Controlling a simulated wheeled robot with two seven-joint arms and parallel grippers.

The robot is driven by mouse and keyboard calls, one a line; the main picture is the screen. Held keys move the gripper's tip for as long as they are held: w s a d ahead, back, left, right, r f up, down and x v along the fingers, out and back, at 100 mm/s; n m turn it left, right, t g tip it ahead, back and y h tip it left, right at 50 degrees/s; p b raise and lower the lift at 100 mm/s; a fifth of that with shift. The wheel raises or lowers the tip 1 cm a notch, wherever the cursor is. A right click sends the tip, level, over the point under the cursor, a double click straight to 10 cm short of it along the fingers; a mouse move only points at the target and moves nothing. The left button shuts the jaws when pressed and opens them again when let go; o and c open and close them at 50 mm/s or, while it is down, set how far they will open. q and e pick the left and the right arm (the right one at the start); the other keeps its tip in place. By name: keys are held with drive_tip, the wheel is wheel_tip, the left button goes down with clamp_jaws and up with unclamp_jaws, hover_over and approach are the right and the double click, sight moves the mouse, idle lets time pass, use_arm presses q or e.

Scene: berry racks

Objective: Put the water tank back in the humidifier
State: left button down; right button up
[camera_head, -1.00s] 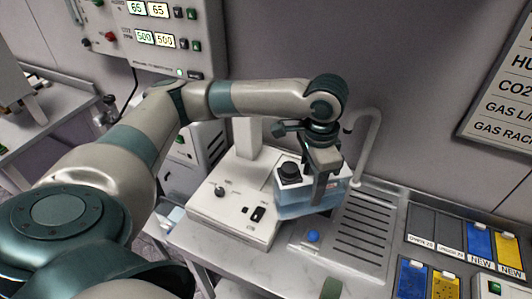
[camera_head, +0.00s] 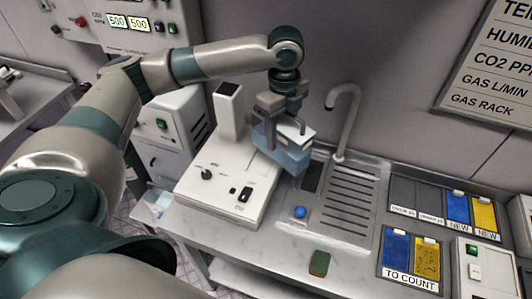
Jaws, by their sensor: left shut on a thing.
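The water tank (camera_head: 290,158), a clear bluish box with a white top, is held by my left gripper (camera_head: 284,128), which is shut on it. The tank is tilted in the picture and hangs at the right rear side of the humidifier (camera_head: 222,183). The humidifier is a white base with a black knob, a switch and a white column at the back. The tank covers part of the base's right edge and the sink's left end. I cannot tell whether it touches either. My right gripper is not in view.
A drainer sink (camera_head: 345,205) with a curved tap (camera_head: 347,115) is right of the tank. A blue round knob (camera_head: 300,212) is on the counter, with a green-topped block (camera_head: 319,263) in front. Labelled blue and yellow trays (camera_head: 411,258) are at the right.

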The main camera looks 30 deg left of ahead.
use_arm(q)
drive_tip(key=a+m, duration=0.1)
drive_tip(key=w+a+m, duration=0.1)
drive_tip(key=m, duration=0.1)
drive_tip(key=shift+w+r, duration=0.15)
drive_tip(key=shift+r, duration=0.15)
drive_tip(key=m, duration=0.1)
drive_tip(key=w+a+m, duration=0.1)
drive_tip(key=m, duration=0.1)
drive_tip(key=a+m+p, duration=0.1)
drive_tip(key=shift+w+a+r+m, duration=0.2)
drive_tip(key=shift+w+m, duration=0.05)
drive_tip(key=shift+m, duration=0.15)
drive_tip(key=a+m, duration=0.1)
drive_tip(key=m, duration=0.1)
drive_tip(key=w+a+m, duration=0.1)
drive_tip(key=shift+a+r+m+p, duration=0.1)
drive_tip(key=shift+r+m+p, duration=0.1)
drive_tip(key=shift+m+p, duration=0.2)
drive_tip(key=shift+w+a+m, duration=0.25)
drive_tip(key=shift+a+m, duration=0.15)
drive_tip(key=shift+m, duration=0.3)
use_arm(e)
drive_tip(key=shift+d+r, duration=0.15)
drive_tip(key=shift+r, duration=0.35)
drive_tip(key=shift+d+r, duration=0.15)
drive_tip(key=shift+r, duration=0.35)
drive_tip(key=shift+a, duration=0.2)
